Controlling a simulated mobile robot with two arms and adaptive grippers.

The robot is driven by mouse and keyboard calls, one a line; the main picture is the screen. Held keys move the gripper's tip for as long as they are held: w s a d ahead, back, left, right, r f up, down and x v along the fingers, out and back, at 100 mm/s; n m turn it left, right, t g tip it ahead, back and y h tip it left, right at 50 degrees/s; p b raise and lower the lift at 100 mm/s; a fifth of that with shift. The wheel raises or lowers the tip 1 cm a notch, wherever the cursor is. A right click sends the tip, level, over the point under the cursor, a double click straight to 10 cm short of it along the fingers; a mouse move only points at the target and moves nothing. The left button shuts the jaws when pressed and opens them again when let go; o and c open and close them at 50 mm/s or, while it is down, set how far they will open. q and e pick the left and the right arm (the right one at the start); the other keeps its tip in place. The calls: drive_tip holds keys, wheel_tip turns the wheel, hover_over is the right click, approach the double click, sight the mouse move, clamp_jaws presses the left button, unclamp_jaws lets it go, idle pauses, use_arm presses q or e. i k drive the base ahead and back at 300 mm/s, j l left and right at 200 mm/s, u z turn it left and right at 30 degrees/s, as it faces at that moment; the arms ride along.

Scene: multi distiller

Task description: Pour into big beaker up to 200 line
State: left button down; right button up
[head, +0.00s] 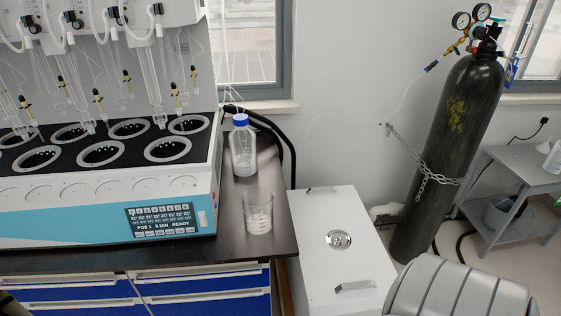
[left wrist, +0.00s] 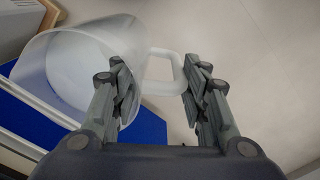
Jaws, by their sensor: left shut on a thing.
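A clear big beaker (head: 258,213) with white graduation marks stands upright near the right edge of the dark bench in the head view. I cannot make out any liquid level in it. In the left wrist view a large translucent jug (left wrist: 60,65) with a loop handle (left wrist: 177,68) fills the upper left. My left gripper (left wrist: 160,78) has its fingers on either side at the handle and is shut on the jug. The inside of the jug looks pale; I cannot tell whether liquid is in it. Neither gripper shows in the head view.
A blue-capped bottle (head: 243,150) with tubing stands behind the beaker. The distiller unit (head: 120,205) fills the bench to the left. A white box (head: 340,260) stands right of the bench. A black gas cylinder (head: 446,150) is chained to the wall.

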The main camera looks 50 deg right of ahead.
sight(257, 199)
drive_tip(key=i+j+z, duration=0.1)
drive_tip(key=z, duration=0.35)
drive_tip(key=i+j+z, duration=0.15)
drive_tip(key=z, duration=0.35)
drive_tip(key=j+z, duration=0.2)
drive_tip(key=z, duration=0.25)
drive_tip(key=i+j+z, duration=0.1)
drive_tip(key=j+z, duration=0.15)
drive_tip(key=z, duration=0.25)
drive_tip(key=j+z, duration=0.4)
drive_tip(key=z, duration=0.15)
drive_tip(key=i, duration=0.05)
